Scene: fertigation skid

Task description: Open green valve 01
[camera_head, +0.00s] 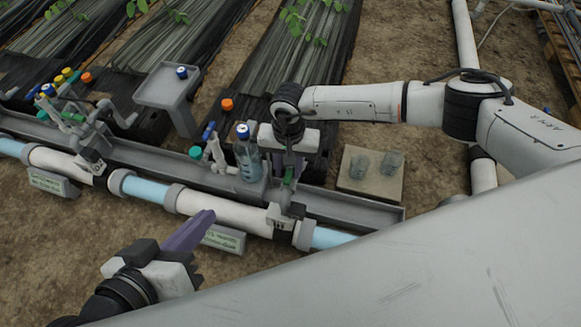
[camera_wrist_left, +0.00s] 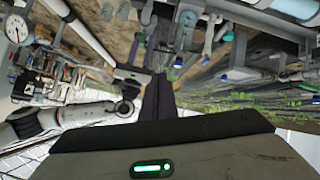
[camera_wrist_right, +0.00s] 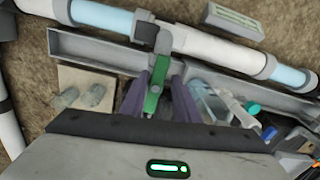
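The green valve handle (camera_head: 288,176) is above the right part of the pipe in the head view, partly hidden by my right gripper. In the right wrist view the green handle (camera_wrist_right: 153,98) stands between my two purple fingers, nearer the left one. I cannot tell whether that finger touches it. My right gripper (camera_wrist_right: 162,95) is open around it and also shows in the head view (camera_head: 288,168). My left gripper (camera_head: 208,216) is low in the head view, in front of the pipe and away from the valve. Its fingers look closed together and empty in the left wrist view (camera_wrist_left: 158,82).
A clear bottle with a blue cap (camera_head: 247,158) stands left of my right gripper. A board with two clear cups (camera_head: 366,190) lies to the right. A grey trough (camera_head: 350,210) runs behind the white and blue pipe (camera_head: 215,208). A grey stand (camera_head: 168,88) is further back.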

